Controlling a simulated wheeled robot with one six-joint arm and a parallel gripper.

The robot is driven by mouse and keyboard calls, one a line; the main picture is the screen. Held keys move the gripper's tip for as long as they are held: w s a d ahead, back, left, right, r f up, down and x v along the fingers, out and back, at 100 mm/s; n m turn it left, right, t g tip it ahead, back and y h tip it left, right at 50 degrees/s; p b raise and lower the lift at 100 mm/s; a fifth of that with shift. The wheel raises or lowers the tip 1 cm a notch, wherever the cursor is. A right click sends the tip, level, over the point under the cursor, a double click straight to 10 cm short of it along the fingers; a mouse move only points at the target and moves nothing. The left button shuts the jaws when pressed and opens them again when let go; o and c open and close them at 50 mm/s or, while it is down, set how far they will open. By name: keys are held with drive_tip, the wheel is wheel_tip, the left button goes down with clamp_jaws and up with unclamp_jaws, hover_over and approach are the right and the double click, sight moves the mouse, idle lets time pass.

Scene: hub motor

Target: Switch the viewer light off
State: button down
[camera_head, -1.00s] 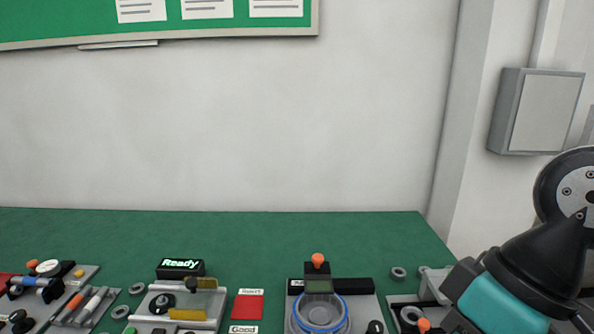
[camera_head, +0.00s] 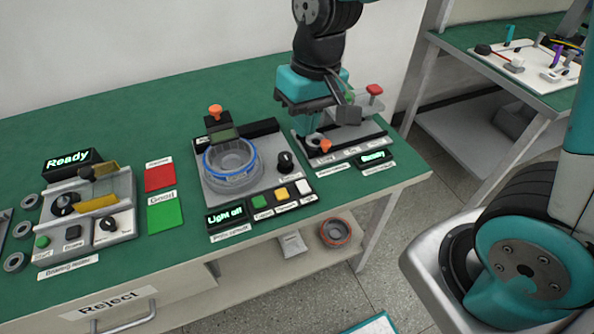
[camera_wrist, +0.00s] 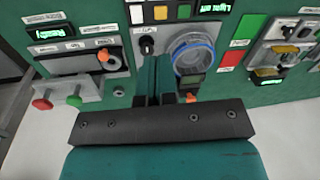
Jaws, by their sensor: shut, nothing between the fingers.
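The viewer (camera_head: 255,184) is a grey box with a blue-ringed round glass (camera_head: 232,165), an orange-topped post (camera_head: 215,112) and a black knob (camera_head: 285,162). Its front display (camera_head: 226,215) glows "Light off". Beside the display are a green button (camera_head: 260,201), a yellow button (camera_head: 281,194) and a white button (camera_head: 303,187). My gripper (camera_head: 308,105) is above the back right of the viewer, apart from its buttons. In the wrist view my gripper (camera_wrist: 153,62) is shut and empty, its fingers in front of the viewer near the knob (camera_wrist: 147,46).
Left of the viewer are a red card (camera_head: 159,177), a green card (camera_head: 165,211) and a station with a "Ready" display (camera_head: 68,160). A station with a red-topped post (camera_head: 374,90) stands right of it, partly behind my arm. A second table (camera_head: 500,55) is further right.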

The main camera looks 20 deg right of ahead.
drive_tip(key=m+h, duration=0.2)
hover_over(301, 181)
wheel_tip(301, 181, down, 7)
drive_tip(key=shift+a, duration=0.1)
wheel_tip(301, 181, down, 14)
drive_tip(key=shift+p, duration=0.4)
